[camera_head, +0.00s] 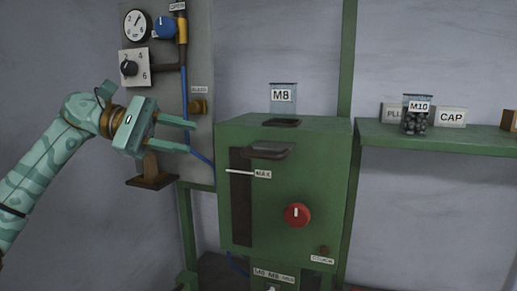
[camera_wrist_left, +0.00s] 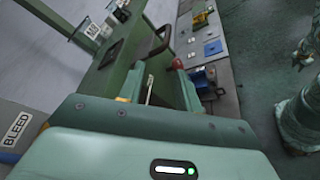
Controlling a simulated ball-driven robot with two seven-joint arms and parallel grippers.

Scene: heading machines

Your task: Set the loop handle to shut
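A dark loop-shaped handle (camera_head: 268,150) sticks out from the upper front of the green machine box (camera_head: 330,165), above a tall dark slot (camera_head: 241,215). It also shows beyond my fingers in the left wrist view (camera_wrist_left: 161,40). I take this for the loop handle; no label for shut is readable. My left gripper (camera_head: 190,137) is open and empty, left of the box and apart from the handle, its fingers pointing right. The left wrist view shows both fingers spread (camera_wrist_left: 165,88). My right gripper is not in view.
A white pointer (camera_head: 240,172) marked MAX and a red knob (camera_head: 297,214) are on the box front. An M8 container (camera_head: 283,103) stands on top. Gauges and a blue pipe (camera_head: 185,95) are on the panel behind my gripper. A shelf (camera_head: 450,135) is at right.

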